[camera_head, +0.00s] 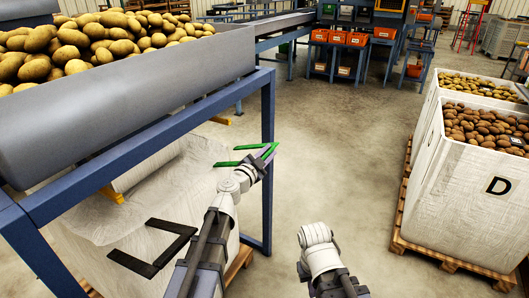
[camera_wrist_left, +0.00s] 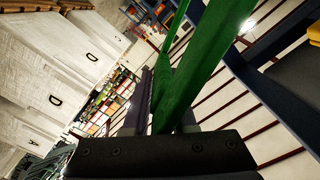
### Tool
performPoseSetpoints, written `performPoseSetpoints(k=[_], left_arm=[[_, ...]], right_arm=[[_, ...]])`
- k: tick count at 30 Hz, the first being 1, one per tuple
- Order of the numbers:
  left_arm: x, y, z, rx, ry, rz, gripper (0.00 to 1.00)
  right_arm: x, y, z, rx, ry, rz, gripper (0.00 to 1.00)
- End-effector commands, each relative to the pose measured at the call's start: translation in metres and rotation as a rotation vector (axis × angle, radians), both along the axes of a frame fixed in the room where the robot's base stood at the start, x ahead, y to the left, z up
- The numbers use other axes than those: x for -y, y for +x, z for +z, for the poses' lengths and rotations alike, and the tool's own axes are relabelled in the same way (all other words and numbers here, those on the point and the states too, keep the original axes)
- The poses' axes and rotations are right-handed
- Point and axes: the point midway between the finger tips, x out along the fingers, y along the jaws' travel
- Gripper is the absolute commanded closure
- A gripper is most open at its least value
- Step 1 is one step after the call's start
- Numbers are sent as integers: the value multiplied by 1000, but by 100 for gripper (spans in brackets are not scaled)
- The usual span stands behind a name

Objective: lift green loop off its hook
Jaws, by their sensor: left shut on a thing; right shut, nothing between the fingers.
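The green loop (camera_head: 227,164) is at the blue frame's upright under the grader, above the white bag. My left gripper (camera_head: 264,156) is shut on the green loop. In the left wrist view the green strap (camera_wrist_left: 192,70) runs up from between the fingers (camera_wrist_left: 163,118) and spreads in two bands toward the top edge. I cannot make out the hook, or whether the loop still touches it. Of my right arm only pale and dark links show at the bottom of the head view; its gripper is not seen.
A blue frame (camera_head: 268,190) carries a grey trough (camera_head: 130,90) of potatoes. White bins (camera_head: 462,190) of potatoes stand on a pallet at the right. The floor (camera_head: 350,150) between is clear.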

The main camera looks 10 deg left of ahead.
Motion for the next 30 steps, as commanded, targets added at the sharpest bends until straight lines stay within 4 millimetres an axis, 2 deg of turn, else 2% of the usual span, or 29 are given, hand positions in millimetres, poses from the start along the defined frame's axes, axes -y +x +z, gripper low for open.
performPoseSetpoints(k=[1,6,21,22,27,30], left_arm=[[-2,0,-6,-1,-2,9,100],[-1,0,-10,-1,-2,11,100],[-1,-2,-13,-2,3,12,100],[-1,-2,-13,-1,3,13,72],[0,-2,-13,-1,1,11,53],[1,-2,-12,-1,1,9,52]], right_arm=[[0,0,-6,0,0,0,100],[0,0,-10,0,0,0,100],[0,0,-12,0,0,0,100],[0,0,-12,0,0,0,100],[0,0,-12,0,0,0,100],[0,0,-12,0,0,0,100]])
